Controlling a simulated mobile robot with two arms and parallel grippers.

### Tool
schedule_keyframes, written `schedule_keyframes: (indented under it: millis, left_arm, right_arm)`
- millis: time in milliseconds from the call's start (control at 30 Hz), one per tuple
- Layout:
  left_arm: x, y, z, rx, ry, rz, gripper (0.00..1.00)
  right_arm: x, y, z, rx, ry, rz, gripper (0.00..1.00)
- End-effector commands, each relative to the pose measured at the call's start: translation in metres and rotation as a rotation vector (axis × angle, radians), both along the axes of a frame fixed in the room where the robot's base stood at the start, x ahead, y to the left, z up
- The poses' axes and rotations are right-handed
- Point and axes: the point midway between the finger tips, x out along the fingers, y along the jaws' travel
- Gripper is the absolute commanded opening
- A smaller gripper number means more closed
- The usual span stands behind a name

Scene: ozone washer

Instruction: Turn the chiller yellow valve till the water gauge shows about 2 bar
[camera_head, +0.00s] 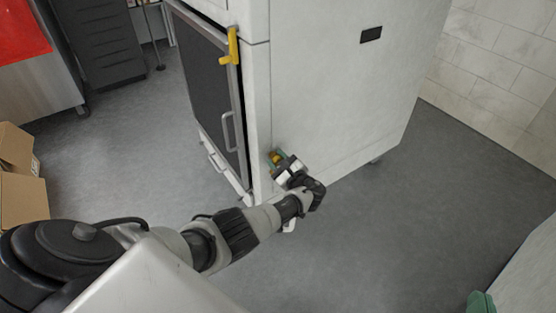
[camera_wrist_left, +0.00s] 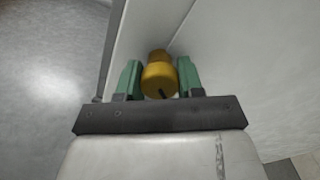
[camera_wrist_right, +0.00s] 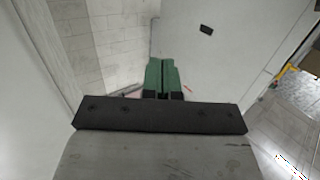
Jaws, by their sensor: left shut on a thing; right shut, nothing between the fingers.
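The yellow valve (camera_wrist_left: 158,80) is a round knob with a small black mark on its face, on the lower part of the white cabinet. In the left wrist view it sits between the two green fingers of my left gripper (camera_wrist_left: 159,77), which is shut on it. In the head view the valve (camera_head: 275,157) is partly hidden by my left gripper (camera_head: 278,158). My right gripper (camera_wrist_right: 162,75) is shut and empty, away from the valve; its green fingers also show at the bottom right of the head view (camera_head: 481,302). No water gauge can be made out.
Cardboard boxes (camera_head: 20,180) stand at the left, dark drawers (camera_head: 98,40) at the back. The grey floor (camera_head: 400,200) right of the cabinet is clear.

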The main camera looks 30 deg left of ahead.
Motion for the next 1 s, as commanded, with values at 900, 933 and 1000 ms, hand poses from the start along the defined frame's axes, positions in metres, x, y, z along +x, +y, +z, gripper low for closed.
schedule_keyframes:
  millis: [900,933,1000]
  left_arm:
    - [-0.007,-0.018,0.001,-0.004,0.0,-0.002,0.63]
    - [-0.009,-0.022,0.001,-0.004,0.0,-0.002,0.63]
    - [-0.013,-0.033,0.001,-0.003,0.0,-0.003,0.63]
  right_arm:
    - [-0.005,-0.004,-0.014,-0.031,0.122,-0.006,0.0]
    - [-0.007,-0.005,-0.017,-0.038,0.151,-0.009,0.0]
    - [-0.011,-0.008,-0.025,-0.056,0.225,-0.014,0.0]
